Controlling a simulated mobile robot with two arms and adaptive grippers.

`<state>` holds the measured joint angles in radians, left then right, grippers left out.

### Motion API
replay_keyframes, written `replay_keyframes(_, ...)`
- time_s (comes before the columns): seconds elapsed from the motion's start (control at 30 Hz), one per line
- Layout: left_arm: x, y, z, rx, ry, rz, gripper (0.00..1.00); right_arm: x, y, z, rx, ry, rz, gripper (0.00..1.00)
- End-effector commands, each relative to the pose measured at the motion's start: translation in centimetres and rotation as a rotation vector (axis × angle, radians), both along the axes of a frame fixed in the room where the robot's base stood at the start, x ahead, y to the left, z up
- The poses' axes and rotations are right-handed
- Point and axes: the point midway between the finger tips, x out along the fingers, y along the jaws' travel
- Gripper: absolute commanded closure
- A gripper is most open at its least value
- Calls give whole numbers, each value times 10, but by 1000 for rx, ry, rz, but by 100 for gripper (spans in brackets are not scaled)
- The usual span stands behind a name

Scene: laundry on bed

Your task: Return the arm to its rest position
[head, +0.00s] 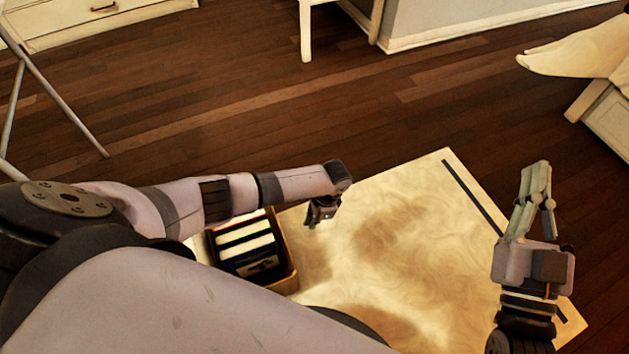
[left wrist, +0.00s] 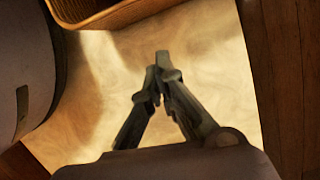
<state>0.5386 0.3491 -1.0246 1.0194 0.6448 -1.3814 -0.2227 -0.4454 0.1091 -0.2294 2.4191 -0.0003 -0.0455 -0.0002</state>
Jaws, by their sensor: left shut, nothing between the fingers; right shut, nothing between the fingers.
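My left arm reaches in from the left in the head view, and its gripper (head: 316,220) points down over the pale surface, just right of a box. In the left wrist view the left gripper's fingers (left wrist: 162,60) meet at their tips with nothing between them. My right gripper (head: 537,170) is at the right of the head view, pointing up the picture, its fingers together and empty. It is over the right edge of the pale surface. Most of the left gripper's fingers are hard to make out in the head view.
A box (head: 289,277) with dark and white striped contents stands beside my left forearm; its wicker-like rim (left wrist: 125,12) shows in the left wrist view. Pale cloth (head: 580,55) hangs at upper right.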

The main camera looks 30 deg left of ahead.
Motion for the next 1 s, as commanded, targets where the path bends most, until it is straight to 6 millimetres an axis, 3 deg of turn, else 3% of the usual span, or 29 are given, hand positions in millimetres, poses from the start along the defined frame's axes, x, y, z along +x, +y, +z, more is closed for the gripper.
replay_keyframes(0.27, 0, -2, 2, -3, -3, -1, 100, 1, 0, -4, -6, 21, -1, 100)
replay_keyframes(0.37, 0, -19, -1, -45, -32, -10, 100, 1, 0, -4, -6, 21, -1, 100)
replay_keyframes(0.47, 0, -65, 0, -159, -121, -29, 100, 1, 0, -4, -6, 20, -1, 100)
replay_keyframes(0.57, 4, -131, 17, -346, -277, -29, 100, 1, 0, -4, -5, 19, -1, 100)
replay_keyframes(0.6, 8, -157, 32, -431, -356, -18, 100, 1, 0, -4, -5, 19, -1, 100)
replay_keyframes(0.7, 19, -206, 84, -630, -559, 33, 100, 1, 0, -3, -5, 19, -1, 100)
replay_keyframes(0.8, 32, -228, 152, -802, -777, 106, 100, 1, 0, -3, -5, 19, -1, 100)
replay_keyframes(0.9, 41, -223, 228, -940, -1007, 188, 100, 1, 0, -3, -5, 19, -1, 100)
replay_keyframes(1.0, 43, -199, 297, -1025, -1218, 256, 100, 1, 0, -3, -5, 19, -1, 100)
